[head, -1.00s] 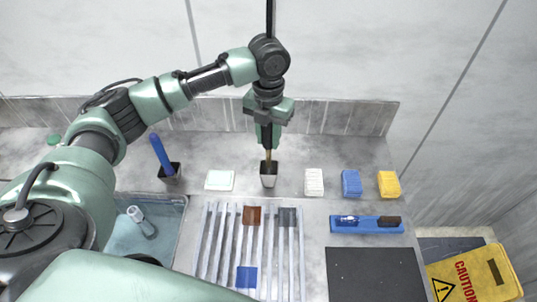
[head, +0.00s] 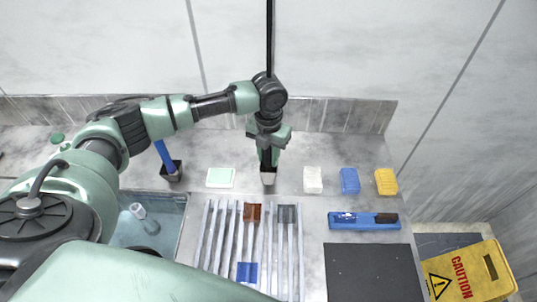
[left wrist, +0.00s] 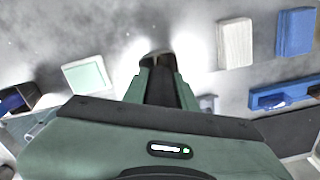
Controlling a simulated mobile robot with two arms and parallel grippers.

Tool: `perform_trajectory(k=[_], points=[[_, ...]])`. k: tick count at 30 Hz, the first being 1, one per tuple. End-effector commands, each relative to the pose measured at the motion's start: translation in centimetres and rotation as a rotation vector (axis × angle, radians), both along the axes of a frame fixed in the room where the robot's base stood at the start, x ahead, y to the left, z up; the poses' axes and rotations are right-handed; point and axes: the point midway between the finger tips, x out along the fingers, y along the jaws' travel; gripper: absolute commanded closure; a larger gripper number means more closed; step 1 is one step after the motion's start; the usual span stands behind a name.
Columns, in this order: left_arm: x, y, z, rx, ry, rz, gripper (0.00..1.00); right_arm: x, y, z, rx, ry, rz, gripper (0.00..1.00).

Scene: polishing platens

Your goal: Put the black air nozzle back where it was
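My left gripper (head: 268,158) points straight down over a small square holder (head: 268,179) on the back ledge. It is shut on the black air nozzle, whose dark body (left wrist: 162,88) shows between the fingers in the left wrist view. The nozzle's lower end is in or right at the holder's mouth; the fingers hide how deep it sits. The holder's rim also shows in the left wrist view (left wrist: 153,59). My right gripper is not in view.
A dark holder with a blue handle (head: 164,155) stands to the left, beyond a pale green pad (head: 220,177). White (head: 313,179), blue (head: 349,181) and yellow (head: 386,181) blocks stand to the right. In front are a slotted rack (head: 208,235), a blue tray (head: 365,227) and a black mat (head: 372,272).

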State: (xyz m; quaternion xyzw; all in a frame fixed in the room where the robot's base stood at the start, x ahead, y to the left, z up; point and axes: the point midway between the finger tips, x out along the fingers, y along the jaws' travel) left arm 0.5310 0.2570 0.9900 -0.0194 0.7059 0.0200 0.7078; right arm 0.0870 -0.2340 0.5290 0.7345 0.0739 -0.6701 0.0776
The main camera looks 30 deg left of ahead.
Motion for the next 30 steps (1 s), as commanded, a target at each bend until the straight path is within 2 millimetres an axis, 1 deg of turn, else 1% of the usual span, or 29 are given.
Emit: perform_trajectory(k=[1,2,3,11,13,16,20,24,30], points=[[0.0,0.0,0.0,0.0,0.0,0.0,0.62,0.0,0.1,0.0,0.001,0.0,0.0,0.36],[0.0,0.0,0.0,0.0,0.0,0.0,0.53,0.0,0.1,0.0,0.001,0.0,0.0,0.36],[0.0,0.0,0.0,0.0,0.0,0.0,0.51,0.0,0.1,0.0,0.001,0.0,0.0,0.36],[0.0,0.0,0.0,0.0,0.001,0.0,0.51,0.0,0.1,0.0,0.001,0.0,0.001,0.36],[0.0,0.0,0.3,0.0,0.0,0.0,0.51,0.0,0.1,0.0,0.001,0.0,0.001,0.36],[0.1,0.0,1.0,-0.002,-0.002,0.0,0.51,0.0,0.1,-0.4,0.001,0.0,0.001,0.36],[0.1,0.0,3.3,-0.002,-0.005,0.0,0.51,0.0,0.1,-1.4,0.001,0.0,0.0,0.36],[0.1,0.0,6.4,-0.002,-0.005,0.0,0.51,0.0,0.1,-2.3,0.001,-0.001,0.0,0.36],[0.1,-0.1,10.2,-0.001,-0.003,0.0,0.51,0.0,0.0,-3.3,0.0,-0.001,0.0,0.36]])
